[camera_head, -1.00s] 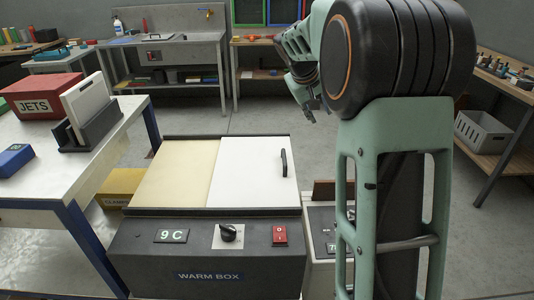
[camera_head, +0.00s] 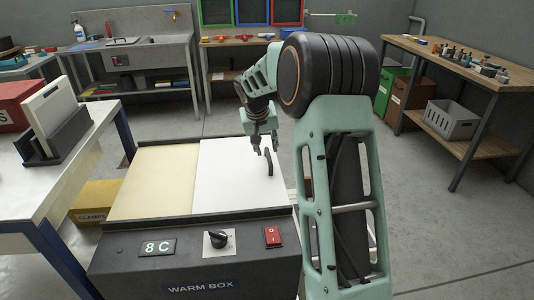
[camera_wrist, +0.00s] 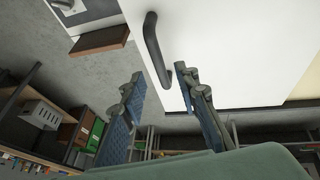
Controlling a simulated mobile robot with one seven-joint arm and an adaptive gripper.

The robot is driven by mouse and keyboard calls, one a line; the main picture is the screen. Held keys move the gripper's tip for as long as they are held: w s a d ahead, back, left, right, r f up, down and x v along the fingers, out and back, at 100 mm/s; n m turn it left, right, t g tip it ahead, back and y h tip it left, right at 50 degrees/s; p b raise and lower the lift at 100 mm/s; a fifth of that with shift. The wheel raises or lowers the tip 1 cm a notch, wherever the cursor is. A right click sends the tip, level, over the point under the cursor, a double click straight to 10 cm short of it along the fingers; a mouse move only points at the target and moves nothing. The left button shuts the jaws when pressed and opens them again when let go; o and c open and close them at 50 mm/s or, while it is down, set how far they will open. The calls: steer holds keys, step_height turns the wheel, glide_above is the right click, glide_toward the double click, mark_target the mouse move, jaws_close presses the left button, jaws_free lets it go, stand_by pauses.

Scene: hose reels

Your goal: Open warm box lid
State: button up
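The warm box (camera_head: 196,272) stands in front of me, dark grey with a label, a display reading 8 C, a black knob and a red switch. Its top has a cream panel (camera_head: 151,178) on the left and a white lid panel (camera_head: 236,183) on the right, lying flat. A black bar handle (camera_head: 269,163) stands near the white panel's right edge; it also shows in the wrist view (camera_wrist: 153,45). My gripper (camera_head: 264,150) is just above and behind the handle. In the wrist view my gripper (camera_wrist: 158,83) has its fingers apart, with the handle's end close to the right finger; contact is unclear.
A white table (camera_head: 90,165) with a rack and a red box stands close on the left. A yellow box (camera_head: 95,200) is on the floor beneath it. A wooden bench (camera_head: 450,60) stands at the right. Floor between is clear.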

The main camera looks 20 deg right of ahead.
mark_target(268, 155)
steer(key=shift+x, duration=1.6)
jaws_close()
